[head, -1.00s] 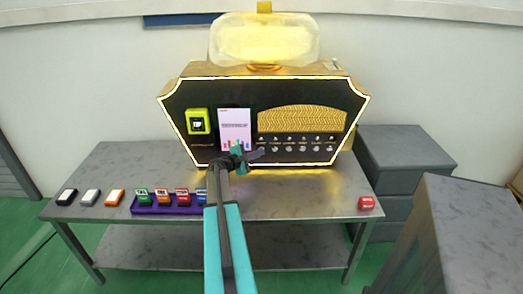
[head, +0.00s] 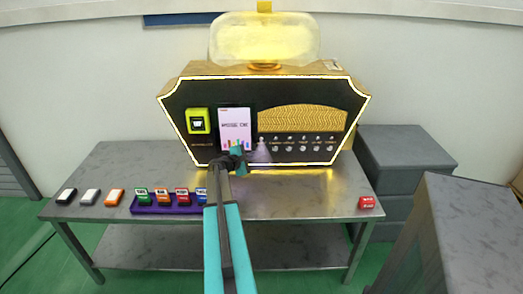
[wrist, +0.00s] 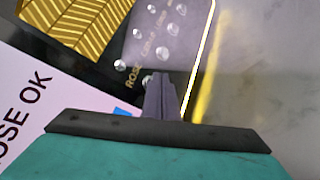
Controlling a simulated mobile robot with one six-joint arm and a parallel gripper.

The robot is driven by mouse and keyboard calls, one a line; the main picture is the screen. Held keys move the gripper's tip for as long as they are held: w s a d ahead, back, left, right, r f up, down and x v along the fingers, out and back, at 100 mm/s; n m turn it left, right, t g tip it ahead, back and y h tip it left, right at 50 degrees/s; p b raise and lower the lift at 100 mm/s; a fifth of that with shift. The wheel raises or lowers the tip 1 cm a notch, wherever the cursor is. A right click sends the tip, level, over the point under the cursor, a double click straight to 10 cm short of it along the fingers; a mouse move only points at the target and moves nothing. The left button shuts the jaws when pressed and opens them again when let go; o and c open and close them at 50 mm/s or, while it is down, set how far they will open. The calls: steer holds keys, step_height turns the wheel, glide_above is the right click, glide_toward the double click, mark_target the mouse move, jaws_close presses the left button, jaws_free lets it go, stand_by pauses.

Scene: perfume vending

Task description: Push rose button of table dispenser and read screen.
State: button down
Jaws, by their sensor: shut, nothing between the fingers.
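The table dispenser (head: 180,105) is a dark panel with a glowing edge, standing on the table. Its pale pink screen (head: 235,118) shows a line of text; in the wrist view the screen (wrist: 20,130) shows text ending "OSE OK", its start cut off. A row of round buttons runs right of the screen. The rose button (wrist: 148,80), beside the label "ROSE", is at the tip of my gripper (wrist: 162,80), partly hidden by it. I cannot tell whether they touch. My gripper is shut and empty; in the head view it (head: 262,150) is at the row's left end.
The grey table (head: 300,200) holds black, white and orange blocks at left, a purple tray (head: 165,210) with several coloured blocks, and a red block (head: 367,202) at right. Grey cabinets (head: 470,240) stand at right. The table's right middle is clear.

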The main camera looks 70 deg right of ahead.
steer(key=shift+s+a, duration=0.2)
steer(key=shift+a, duration=0.25)
steer(key=a, duration=0.1)
steer(key=s+a+b, duration=0.1)
steer(key=a, duration=0.2)
steer(key=shift+s+a+b, duration=0.35)
steer(key=shift+s, duration=0.05)
stand_by(0.4)
stand_by(0.5)
